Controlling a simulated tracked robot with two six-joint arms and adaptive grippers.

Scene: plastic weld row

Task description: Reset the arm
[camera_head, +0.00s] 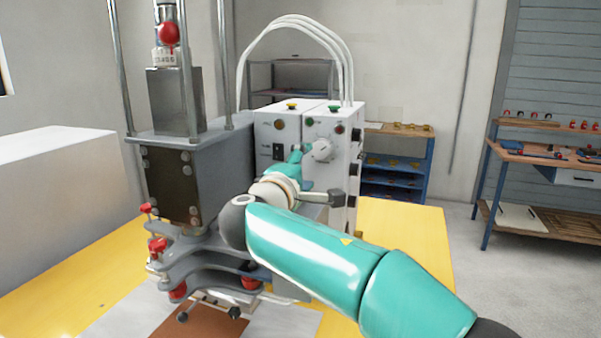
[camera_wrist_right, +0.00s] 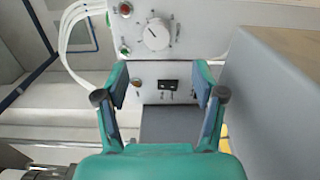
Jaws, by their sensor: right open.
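My right arm comes in from the lower right in the head view, teal with a grey elbow. Its gripper (camera_head: 297,157) is up by the front of the white control box (camera_head: 268,149), below and left of the round knob. In the right wrist view the right gripper (camera_wrist_right: 160,92) is open, with its two blue-padded fingers apart. Nothing is between the fingers; the box face with its dark switch (camera_wrist_right: 168,85) shows behind the gap. The white round knob (camera_wrist_right: 157,34) is above the gap. My left gripper is not in view.
A grey welding machine (camera_head: 192,170) with red knobs stands left of my right arm on a yellow table (camera_head: 425,235). White hoses (camera_head: 290,22) arch over the box. A workbench (camera_head: 530,155) stands at the right. A grey block (camera_wrist_right: 275,95) is close right in the wrist view.

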